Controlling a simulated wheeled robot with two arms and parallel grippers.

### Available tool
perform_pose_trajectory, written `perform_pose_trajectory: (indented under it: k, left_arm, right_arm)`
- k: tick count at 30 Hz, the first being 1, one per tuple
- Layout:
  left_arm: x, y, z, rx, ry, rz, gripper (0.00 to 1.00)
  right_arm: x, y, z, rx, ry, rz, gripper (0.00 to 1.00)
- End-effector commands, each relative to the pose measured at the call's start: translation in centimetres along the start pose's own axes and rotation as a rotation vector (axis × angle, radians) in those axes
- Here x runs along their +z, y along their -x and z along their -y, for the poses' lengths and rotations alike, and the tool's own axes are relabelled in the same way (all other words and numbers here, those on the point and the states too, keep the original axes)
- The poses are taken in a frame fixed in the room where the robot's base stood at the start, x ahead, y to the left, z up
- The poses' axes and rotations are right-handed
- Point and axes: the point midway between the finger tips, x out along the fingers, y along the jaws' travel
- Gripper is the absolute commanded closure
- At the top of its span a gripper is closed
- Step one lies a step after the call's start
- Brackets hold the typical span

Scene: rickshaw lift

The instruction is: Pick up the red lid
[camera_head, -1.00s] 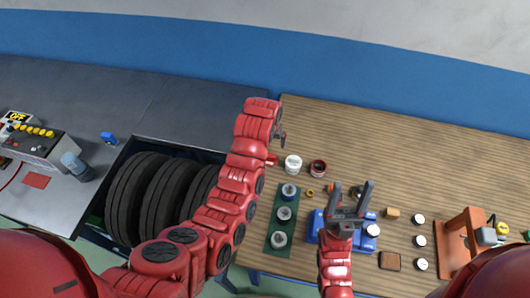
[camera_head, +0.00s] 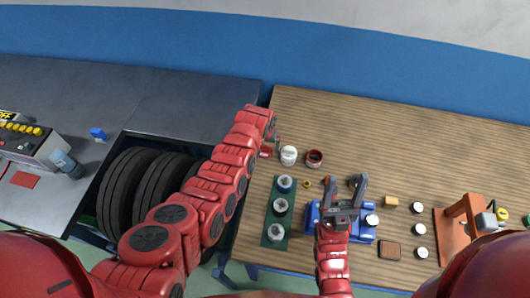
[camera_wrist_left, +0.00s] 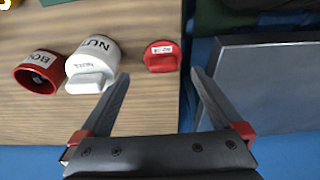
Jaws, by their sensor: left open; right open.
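The red lid (camera_wrist_left: 162,56) lies on the wooden table near its edge, with a raised grip and a white label. In the head view it is small (camera_head: 266,152), just by my left gripper (camera_head: 276,142). In the left wrist view my left gripper (camera_wrist_left: 160,75) is open and empty, and the lid shows between and just beyond its fingertips. I cannot tell the height gap. My right gripper (camera_head: 344,182) is open, over the blue box (camera_head: 362,232) on the table.
The white NUTS jar (camera_wrist_left: 92,64) stands next to the lid, with the open red jar (camera_wrist_left: 40,72) beyond it. A green tray (camera_head: 268,238) with several round parts is nearby. Tires (camera_head: 122,190) sit in a recess at left. The back of the table is clear.

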Motion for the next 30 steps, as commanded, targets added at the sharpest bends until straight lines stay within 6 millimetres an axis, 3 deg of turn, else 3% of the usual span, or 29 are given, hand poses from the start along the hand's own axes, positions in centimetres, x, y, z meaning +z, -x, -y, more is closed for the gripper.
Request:
perform_pose_trajectory:
  k: [5,12,22,30]
  left_arm:
    - [0.0,-1.6,0.2,0.0,0.0,-0.001,0.0]
    - [0.1,-5.0,0.6,-0.001,-0.001,0.001,0.0]
    - [-0.2,-5.0,0.5,0.0,0.0,-0.002,0.0]
    - [-0.2,-5.0,0.5,0.0,0.0,-0.001,0.49]
  right_arm:
    - [0.3,1.7,0.1,0.0,0.0,0.0,0.39]
    - [0.9,5.5,0.3,0.0,0.0,0.0,0.39]
    - [1.0,5.8,0.3,0.0,0.0,0.0,0.39]
    - [1.0,5.8,0.3,0.0,0.0,0.0,0.39]
